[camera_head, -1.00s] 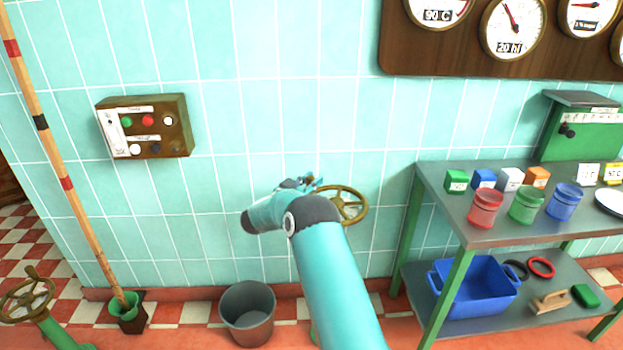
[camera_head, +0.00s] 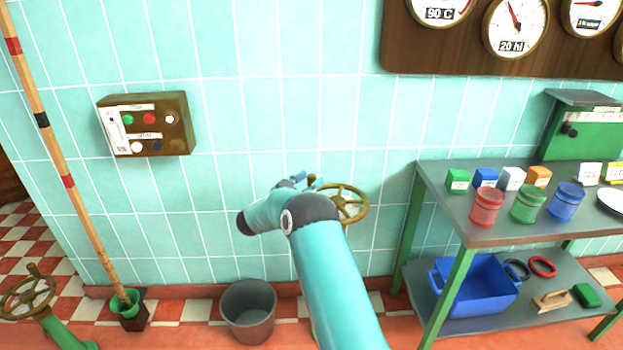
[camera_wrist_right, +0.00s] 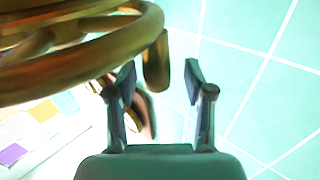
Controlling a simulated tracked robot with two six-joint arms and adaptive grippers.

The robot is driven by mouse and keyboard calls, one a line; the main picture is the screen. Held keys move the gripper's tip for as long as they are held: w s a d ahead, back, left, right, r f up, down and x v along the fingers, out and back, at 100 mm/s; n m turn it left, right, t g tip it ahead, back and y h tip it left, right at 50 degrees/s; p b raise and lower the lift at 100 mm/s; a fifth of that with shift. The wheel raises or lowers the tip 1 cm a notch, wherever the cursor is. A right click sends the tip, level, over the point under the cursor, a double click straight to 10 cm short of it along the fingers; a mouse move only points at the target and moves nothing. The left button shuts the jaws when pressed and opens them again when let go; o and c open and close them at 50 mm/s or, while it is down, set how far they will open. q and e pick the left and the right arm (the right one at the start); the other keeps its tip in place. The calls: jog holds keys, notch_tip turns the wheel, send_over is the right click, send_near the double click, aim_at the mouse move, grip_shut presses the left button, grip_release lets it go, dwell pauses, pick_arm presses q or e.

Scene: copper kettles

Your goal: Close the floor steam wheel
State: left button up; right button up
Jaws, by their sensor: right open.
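A brass spoked handwheel (camera_head: 347,204) stands in front of the tiled wall in the head view, partly hidden by my right arm. Its rim fills the upper left of the right wrist view (camera_wrist_right: 85,52). A brass handle peg (camera_wrist_right: 155,62) shows between the fingertips there; whether they touch it I cannot tell. My right gripper (camera_head: 307,182) is open at the wheel's left edge, and its two fingers show apart in the wrist view (camera_wrist_right: 160,76). A second brass handwheel (camera_head: 27,293) on a green pipe stands at the lower left. My left gripper is not in view.
A grey bucket (camera_head: 248,310) stands on the floor left of my right arm. A metal table (camera_head: 440,185) with jars and blocks stands at right. A button box (camera_head: 147,125) is on the wall, and a striped pole (camera_head: 68,185) leans at left.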

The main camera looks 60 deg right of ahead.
jog(key=w+a, duration=0.2)
jog(key=a, duration=0.8)
jog(key=shift+a, duration=0.15)
jog(key=w+a+f+n+t+y, duration=0.1)
jog(key=w+a+f+n+t, duration=0.7)
jog(key=a, duration=0.3)
jog(key=a+f+n+t+y, duration=0.4)
jog(key=a+f+n+y, duration=0.5)
jog(key=a+f, duration=0.85)
jog(key=s+a+f+n+g+y, duration=0.1)
jog(key=s+a+f+g+y, duration=0.2)
jog(key=s+a, duration=0.45)
jog(key=s+a+f+g+y, duration=0.1)
jog(key=s+a+g+y, duration=0.1)
jog(key=s+a+y, duration=0.45)
jog(key=s+a+f+n+g+y, duration=0.1)
jog(key=s+a+f+g+y, duration=0.15)
jog(key=s+a, duration=0.6)
notch_tip(320, 180, up, 22)
jog(key=s+d+p, duration=0.1)
jog(key=p, duration=1.9)
jog(key=shift+s+f+m+p, duration=0.15)
jog(key=shift+f+m+p, duration=0.05)
jog(key=shift+m+p, duration=0.2)
